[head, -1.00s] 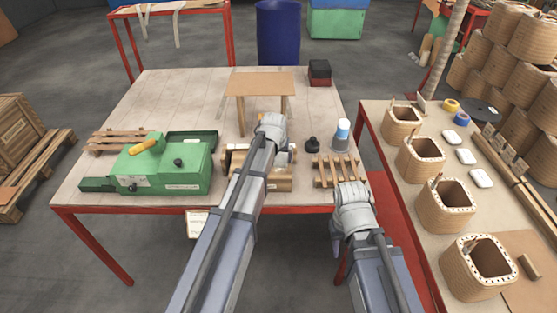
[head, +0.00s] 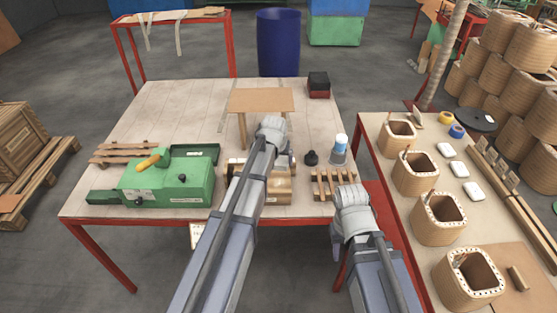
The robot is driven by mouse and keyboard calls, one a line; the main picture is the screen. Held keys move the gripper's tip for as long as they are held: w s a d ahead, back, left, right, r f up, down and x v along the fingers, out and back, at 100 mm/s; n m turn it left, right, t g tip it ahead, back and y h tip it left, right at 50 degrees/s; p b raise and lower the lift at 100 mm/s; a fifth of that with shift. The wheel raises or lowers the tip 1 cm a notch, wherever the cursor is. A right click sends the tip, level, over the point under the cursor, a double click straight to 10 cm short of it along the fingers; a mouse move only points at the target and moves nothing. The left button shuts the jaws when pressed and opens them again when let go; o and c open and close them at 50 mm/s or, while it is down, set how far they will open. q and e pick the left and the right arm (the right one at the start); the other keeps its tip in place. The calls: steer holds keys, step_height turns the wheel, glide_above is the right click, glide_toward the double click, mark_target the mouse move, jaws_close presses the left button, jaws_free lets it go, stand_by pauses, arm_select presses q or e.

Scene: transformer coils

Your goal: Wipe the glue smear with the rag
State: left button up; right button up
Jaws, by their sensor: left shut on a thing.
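My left gripper (head: 272,130) is over the middle of the wooden table (head: 180,100), just in front of a small brown stand. I see it from behind, and its fingertips are hidden by its own wrist. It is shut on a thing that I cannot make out. My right gripper (head: 350,200) is lower, at the table's front right edge by a small slatted wooden rack (head: 332,183). Its fingers point away and are hidden, so I cannot tell whether it is open. I cannot make out the rag or the glue smear in this view.
A green machine (head: 168,182) stands at the table's left front. The brown stand (head: 260,101) is behind my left gripper. A wooden roller piece (head: 278,188) lies beside my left arm. The right bench holds several coils (head: 438,218). The table's back left is clear.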

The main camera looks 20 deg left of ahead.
arm_select(q)
steer(key=shift+r, duration=0.1)
step_height(320, 180, up, 3)
steer(key=p, duration=0.3)
stand_by(0.3)
stand_by(0.4)
